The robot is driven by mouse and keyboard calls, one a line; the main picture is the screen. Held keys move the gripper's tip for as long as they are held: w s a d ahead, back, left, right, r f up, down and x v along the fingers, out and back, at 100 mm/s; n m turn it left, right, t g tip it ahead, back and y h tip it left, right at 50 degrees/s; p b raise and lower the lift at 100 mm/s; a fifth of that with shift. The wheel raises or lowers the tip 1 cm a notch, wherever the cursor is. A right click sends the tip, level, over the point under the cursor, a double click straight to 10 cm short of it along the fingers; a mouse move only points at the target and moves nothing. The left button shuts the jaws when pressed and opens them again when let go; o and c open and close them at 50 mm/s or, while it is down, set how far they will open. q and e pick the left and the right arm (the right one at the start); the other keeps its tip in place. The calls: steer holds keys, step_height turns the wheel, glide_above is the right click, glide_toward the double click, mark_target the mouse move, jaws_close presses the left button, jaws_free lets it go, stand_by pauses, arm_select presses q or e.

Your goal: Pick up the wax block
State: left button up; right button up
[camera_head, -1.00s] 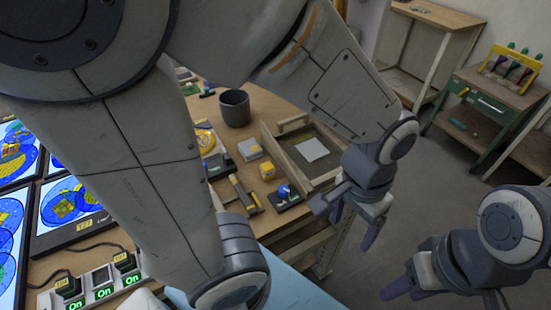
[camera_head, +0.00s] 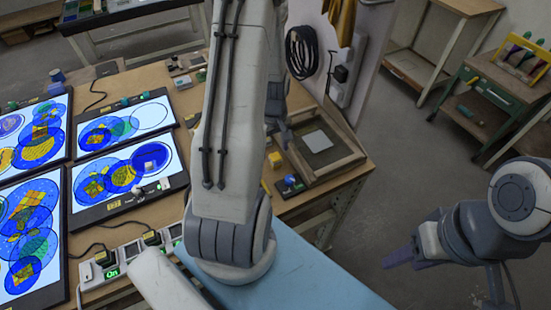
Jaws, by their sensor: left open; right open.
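A small yellow block (camera_head: 275,160) sits on the wooden bench just left of a wooden tray; it may be the wax block, though I cannot be sure. My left arm hangs down in front of it and hides part of the bench. My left gripper (camera_head: 283,132) shows only partly behind that arm, above the bench beside the tray and near the yellow block. It is open, with nothing seen in it. My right gripper (camera_head: 440,285) is open and empty, off to the right over the floor, apart from the bench.
The wooden tray (camera_head: 352,158) holds a pale square piece (camera_head: 318,141). A dark stand with a blue knob (camera_head: 289,182) lies in front of it. Lit panels (camera_head: 128,175) with coloured circles fill the left. A power strip (camera_head: 128,252) lies at the front.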

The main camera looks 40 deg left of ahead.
mark_target(276, 156)
arm_select(q)
steer(key=shift+f, duration=0.55)
steer(key=f+p, duration=0.1)
steer(key=w+f+p, duration=0.1)
steer(key=f, duration=0.1)
steer(key=shift+a+f, duration=0.15)
steer(key=shift+f, duration=0.9)
jaws_close()
